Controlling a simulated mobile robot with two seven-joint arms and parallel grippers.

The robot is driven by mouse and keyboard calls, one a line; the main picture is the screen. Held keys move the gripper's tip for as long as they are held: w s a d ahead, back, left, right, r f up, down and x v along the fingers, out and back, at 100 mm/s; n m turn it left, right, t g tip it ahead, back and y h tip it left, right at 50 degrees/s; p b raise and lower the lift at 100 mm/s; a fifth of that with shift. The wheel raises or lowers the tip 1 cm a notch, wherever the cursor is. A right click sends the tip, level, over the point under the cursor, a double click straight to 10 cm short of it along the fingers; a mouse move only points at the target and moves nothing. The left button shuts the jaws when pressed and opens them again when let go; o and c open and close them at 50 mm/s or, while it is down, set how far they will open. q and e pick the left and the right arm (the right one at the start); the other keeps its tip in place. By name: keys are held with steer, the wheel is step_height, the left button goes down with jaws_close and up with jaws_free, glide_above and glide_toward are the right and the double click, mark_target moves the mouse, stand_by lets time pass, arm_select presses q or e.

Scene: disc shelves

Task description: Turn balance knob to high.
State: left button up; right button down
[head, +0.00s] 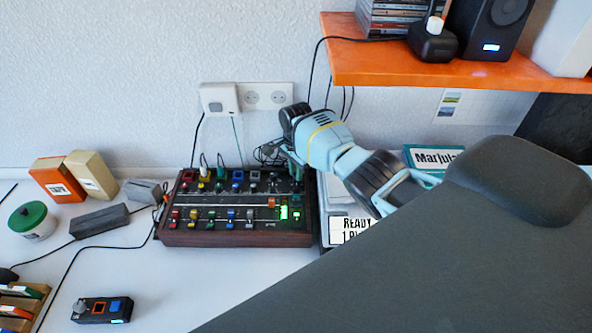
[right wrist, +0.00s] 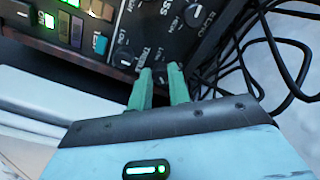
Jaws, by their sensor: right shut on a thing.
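The mixer (head: 236,238) is a dark box with a wooden rim, rows of coloured sliders, buttons and small knobs. My right gripper (head: 290,155) reaches its back right corner from the right. In the right wrist view, its two green fingers (right wrist: 160,75) are closed together at the panel, around a small dark knob mostly hidden between the tips. Beside them are a black knob (right wrist: 124,58) and another knob (right wrist: 193,16), with partly readable labels such as BASS, LOW and HIGH. I cannot read a balance label or the held knob's pointer. My left gripper is not in view.
Black cables (right wrist: 285,60) run close to the fingers. An orange shelf (head: 420,68) with a speaker (head: 490,25) hangs above my right arm. A pale device with a READY label (head: 350,229) stands right of the mixer.

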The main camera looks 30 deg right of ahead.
steer(key=c, duration=1.3)
jaws_free()
steer(key=shift+s+r, duration=0.1)
steer(key=shift+w+r, duration=0.1)
steer(key=shift+w, duration=0.1)
